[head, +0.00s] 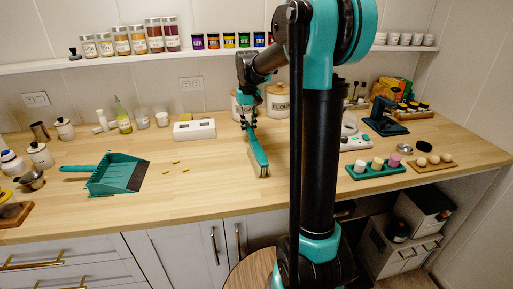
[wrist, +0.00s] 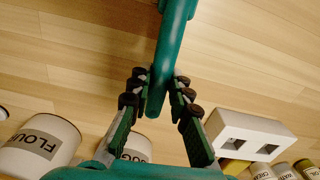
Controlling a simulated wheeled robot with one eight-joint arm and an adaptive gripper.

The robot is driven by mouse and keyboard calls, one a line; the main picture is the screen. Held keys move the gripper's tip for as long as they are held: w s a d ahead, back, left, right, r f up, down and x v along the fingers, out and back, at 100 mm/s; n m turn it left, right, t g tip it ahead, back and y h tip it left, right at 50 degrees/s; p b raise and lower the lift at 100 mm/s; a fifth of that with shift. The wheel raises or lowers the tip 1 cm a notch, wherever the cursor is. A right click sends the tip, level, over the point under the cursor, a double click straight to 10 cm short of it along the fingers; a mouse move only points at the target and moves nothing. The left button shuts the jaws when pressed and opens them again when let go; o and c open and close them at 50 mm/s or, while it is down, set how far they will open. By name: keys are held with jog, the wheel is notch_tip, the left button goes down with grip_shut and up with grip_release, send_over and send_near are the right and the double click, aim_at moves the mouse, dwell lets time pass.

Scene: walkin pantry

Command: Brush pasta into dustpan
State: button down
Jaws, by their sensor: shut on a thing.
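A teal dustpan (head: 118,175) with a dark front lip lies on the left of the wooden counter, its mouth facing right. Several small yellow pasta pieces (head: 186,171) lie on the bare wood just right of the dustpan. My gripper (head: 246,122) is shut on the handle of a teal brush (head: 257,152), right of the pasta. The brush slants toward the counter's front, its pale bristles low near the wood; I cannot tell if they touch. In the wrist view the brush handle (wrist: 172,50) runs between my fingers (wrist: 160,95). The brush head is out of that view.
A white two-slot box (head: 194,130) stands behind the pasta; it also shows in the wrist view (wrist: 250,138). White canisters (head: 277,102) stand behind my gripper. A teal tray (head: 376,170) with cups is at the right. Counter between pasta and brush is clear.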

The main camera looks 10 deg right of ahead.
dwell(0.3)
notch_tip(320, 180, up, 12)
dwell(0.7)
jog(key=shift+f, duration=0.1)
notch_tip(320, 180, down, 12)
jog(key=shift+r, duration=0.15)
dwell(0.5)
jog(key=shift+r, duration=0.1)
